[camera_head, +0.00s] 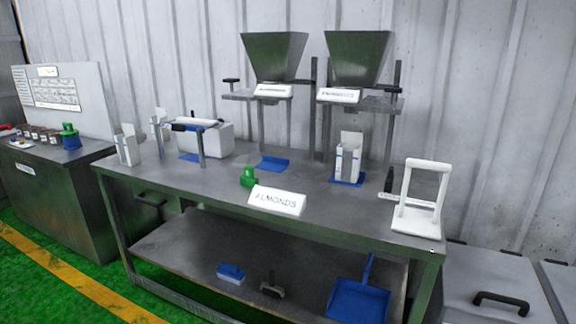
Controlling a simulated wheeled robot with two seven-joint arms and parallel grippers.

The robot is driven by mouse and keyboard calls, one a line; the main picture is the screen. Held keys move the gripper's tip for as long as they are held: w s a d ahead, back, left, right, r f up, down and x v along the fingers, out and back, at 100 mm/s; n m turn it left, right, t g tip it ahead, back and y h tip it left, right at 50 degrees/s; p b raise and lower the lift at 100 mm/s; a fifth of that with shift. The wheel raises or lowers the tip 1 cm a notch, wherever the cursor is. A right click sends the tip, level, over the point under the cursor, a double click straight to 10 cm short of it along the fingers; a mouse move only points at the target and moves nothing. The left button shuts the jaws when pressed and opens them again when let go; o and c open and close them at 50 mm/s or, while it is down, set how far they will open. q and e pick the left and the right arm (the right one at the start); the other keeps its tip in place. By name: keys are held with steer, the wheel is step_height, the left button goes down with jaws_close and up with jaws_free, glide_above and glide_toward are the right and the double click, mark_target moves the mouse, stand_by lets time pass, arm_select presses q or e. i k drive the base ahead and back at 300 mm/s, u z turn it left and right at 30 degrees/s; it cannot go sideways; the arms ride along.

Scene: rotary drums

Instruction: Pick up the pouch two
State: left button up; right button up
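Several white upright pouch-like packs stand on the metal table (245,190). One white pack (348,160) stands on a blue pad (346,183) under the right hopper. Another white pack (128,148) stands at the table's left end, with a similar pack (158,132) just behind it. I cannot tell from any marking which one is pouch two. Neither of my grippers shows in the head view.
An ALMONDS sign (277,200), a green object (248,178) and a white frame stand (417,200) are on the table. Two green hoppers (273,56) (357,58) rise behind. A white box (208,140) is at left. The lower shelf holds a blue dustpan (357,302).

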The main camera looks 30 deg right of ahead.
mark_target(348, 157)
steer(key=u, duration=0.15)
steer(key=i, duration=1.45)
steer(key=z, duration=0.35)
